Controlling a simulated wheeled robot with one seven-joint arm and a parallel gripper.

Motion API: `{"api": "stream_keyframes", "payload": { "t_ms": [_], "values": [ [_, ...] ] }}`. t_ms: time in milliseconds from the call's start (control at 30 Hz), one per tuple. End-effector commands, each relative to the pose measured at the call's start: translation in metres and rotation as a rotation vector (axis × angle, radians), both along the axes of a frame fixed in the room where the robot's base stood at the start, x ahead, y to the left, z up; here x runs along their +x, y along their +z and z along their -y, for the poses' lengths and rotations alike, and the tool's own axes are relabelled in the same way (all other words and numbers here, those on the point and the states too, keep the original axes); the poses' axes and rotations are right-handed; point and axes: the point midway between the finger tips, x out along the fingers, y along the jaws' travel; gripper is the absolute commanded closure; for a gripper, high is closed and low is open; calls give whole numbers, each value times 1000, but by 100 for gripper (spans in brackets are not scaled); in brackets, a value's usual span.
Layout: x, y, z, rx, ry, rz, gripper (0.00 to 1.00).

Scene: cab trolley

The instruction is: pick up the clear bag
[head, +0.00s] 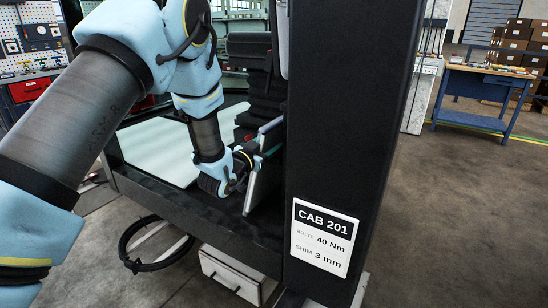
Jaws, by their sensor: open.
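I cannot make out the clear bag in the head view. My gripper (249,157) is at the end of my arm, low inside the dark cab frame, beside an upright grey-edged panel (262,167). The jaws are open, but the panel and the dark post hide most of the fingers. What lies between or beyond the fingertips is hidden, and I cannot tell whether they touch anything.
A thick black post (345,120) with a label reading CAB 201 (324,237) stands close on the right of my gripper. A pale sheet (160,150) lies left of it. A black cable loop (125,245) and white drawer (232,278) are below. Floor at right is clear.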

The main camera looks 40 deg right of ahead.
Motion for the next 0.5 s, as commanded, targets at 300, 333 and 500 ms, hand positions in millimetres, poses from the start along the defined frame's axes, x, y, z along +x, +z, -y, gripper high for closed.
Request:
{"api": "stream_keyframes", "payload": {
  "t_ms": [300,333,500],
  "values": [
    [2,-1,8,0,1,-1,40],
    [2,-1,8,0,1,-1,41],
    [2,-1,8,0,1,-1,60]
  ]
}}
